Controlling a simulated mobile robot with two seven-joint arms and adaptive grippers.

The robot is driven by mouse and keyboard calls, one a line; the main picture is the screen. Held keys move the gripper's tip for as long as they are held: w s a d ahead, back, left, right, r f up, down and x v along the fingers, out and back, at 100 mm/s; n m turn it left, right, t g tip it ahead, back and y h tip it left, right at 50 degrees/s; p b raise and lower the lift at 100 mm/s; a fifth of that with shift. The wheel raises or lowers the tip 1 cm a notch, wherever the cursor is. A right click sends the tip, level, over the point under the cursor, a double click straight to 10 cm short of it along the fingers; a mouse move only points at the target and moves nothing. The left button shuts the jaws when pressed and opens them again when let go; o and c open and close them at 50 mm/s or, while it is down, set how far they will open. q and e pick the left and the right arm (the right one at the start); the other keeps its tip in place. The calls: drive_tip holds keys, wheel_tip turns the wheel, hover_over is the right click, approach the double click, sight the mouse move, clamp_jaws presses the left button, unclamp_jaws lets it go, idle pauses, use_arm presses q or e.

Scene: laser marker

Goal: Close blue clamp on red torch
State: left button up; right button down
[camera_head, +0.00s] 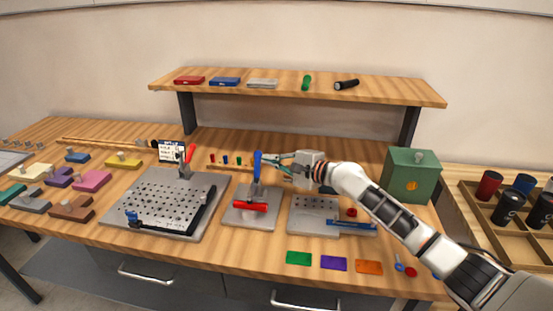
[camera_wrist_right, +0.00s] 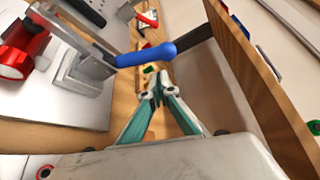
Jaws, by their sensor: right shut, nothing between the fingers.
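The blue clamp handle (camera_head: 258,166) stands upright on the middle grey plate (camera_head: 239,219) in the head view. The red torch (camera_head: 252,207) lies on that plate at the clamp's foot. In the right wrist view the blue handle (camera_wrist_right: 147,54) crosses just beyond my fingertips, and the red torch (camera_wrist_right: 20,52) shows at the upper left beside the metal clamp base. My right gripper (camera_head: 267,158) is shut and empty, its tips close to the right side of the blue handle; I cannot tell if they touch. In the wrist view the right gripper (camera_wrist_right: 158,86) has its fingertips together. My left gripper is out of view.
A raised shelf (camera_head: 380,92) spans the back. A large perforated plate (camera_head: 160,200) with a red-handled clamp (camera_head: 190,153) is to the left. Another plate (camera_head: 315,219) lies right under my forearm, and a green box (camera_head: 410,175) stands farther right.

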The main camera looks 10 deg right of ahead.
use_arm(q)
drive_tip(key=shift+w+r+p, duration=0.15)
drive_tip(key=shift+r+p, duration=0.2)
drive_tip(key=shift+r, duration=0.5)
use_arm(e)
drive_tip(key=shift+s+a+r, duration=0.25)
drive_tip(key=shift+s+a, duration=0.2)
drive_tip(key=shift+s, duration=0.25)
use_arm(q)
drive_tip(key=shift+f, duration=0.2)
